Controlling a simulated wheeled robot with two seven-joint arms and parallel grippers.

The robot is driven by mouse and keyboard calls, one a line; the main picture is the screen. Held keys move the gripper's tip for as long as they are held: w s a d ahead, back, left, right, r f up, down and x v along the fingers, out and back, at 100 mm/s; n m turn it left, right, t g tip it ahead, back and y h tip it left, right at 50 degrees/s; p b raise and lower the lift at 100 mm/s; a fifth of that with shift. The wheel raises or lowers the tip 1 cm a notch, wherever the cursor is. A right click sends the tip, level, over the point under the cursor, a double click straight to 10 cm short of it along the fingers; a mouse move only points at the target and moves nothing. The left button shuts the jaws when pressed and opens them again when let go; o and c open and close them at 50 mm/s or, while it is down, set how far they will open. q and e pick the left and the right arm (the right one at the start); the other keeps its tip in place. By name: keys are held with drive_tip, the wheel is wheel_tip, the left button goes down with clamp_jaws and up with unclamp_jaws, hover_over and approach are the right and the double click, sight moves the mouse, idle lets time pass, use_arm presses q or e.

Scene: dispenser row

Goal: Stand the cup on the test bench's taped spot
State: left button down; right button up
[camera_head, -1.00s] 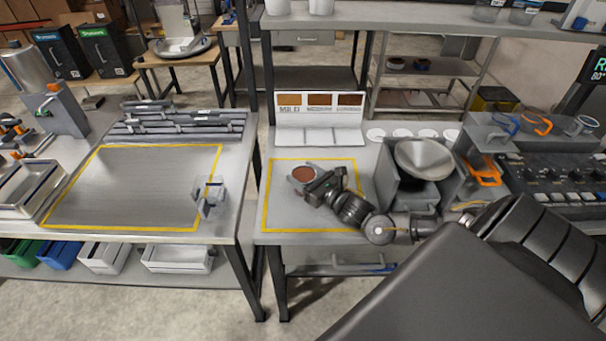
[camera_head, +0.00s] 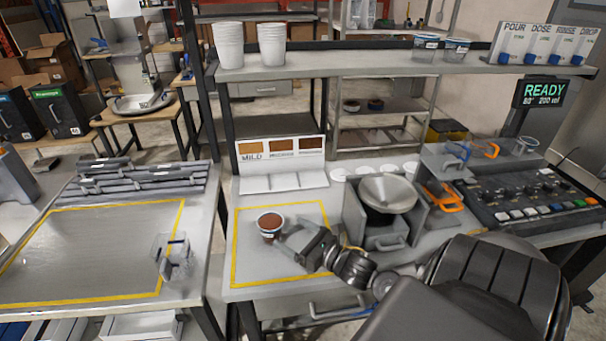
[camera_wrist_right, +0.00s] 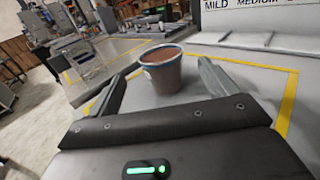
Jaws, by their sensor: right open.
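My right gripper (camera_head: 294,240) is open, just right of and in front of the cup, with a small gap. In the right wrist view the cup (camera_wrist_right: 162,70) stands ahead, between the lines of the two spread fingers (camera_wrist_right: 160,85), and looks clear of both. My left gripper is not in view.
Behind the tape stands the MILD colour card (camera_head: 281,160). A dispenser with a grey funnel (camera_head: 388,193) stands close right of my right gripper. A shelf (camera_head: 330,66) with stacked white cups (camera_head: 229,45) runs above. A clear holder (camera_head: 172,258) stands on the left bench.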

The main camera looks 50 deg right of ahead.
drive_tip(key=shift+s+d, duration=0.15)
drive_tip(key=shift+s, duration=0.7)
drive_tip(key=shift+s+d, duration=0.1)
drive_tip(key=shift+s, duration=0.75)
drive_tip(key=shift+r, duration=0.1)
